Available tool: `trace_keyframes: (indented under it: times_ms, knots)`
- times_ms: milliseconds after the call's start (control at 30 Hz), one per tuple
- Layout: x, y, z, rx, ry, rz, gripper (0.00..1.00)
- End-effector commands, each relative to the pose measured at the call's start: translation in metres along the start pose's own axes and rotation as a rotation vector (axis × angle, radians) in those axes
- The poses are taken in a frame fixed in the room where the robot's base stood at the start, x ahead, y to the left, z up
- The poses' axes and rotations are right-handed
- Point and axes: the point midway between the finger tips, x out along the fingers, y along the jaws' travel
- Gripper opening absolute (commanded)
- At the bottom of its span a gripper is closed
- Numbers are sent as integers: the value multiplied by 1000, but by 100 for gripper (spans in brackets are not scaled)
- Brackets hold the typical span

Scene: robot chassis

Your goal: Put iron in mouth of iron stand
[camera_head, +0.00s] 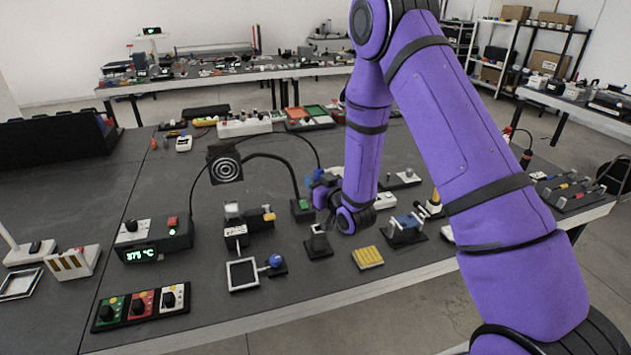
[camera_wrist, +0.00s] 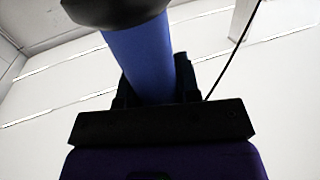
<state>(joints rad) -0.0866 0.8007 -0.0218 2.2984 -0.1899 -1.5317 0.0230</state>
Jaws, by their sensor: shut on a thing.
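My gripper (camera_head: 322,196) hangs over the middle of the bench at the end of my purple arm. It is shut on the iron; the iron's blue handle (camera_wrist: 143,62) fills the middle of the wrist view, with a wider dark end at the top. In the head view only a small blue part of the iron (camera_head: 314,179) shows beside the gripper, and its tip cannot be made out. What looks like the iron stand (camera_head: 318,243), a black base with a small grey holder, is on the bench below the gripper. The iron is apart from it.
A black station (camera_head: 153,241) reading 375 has a cable arching towards the iron. A round fume extractor (camera_head: 226,168) stands left of the gripper on a curved hose.

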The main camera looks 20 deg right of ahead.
Motion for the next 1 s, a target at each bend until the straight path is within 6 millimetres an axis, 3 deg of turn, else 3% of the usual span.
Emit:
trace_keyframes:
  times_ms: [1000]
  knots:
    - [0,0,18,1,-1,-1,6]
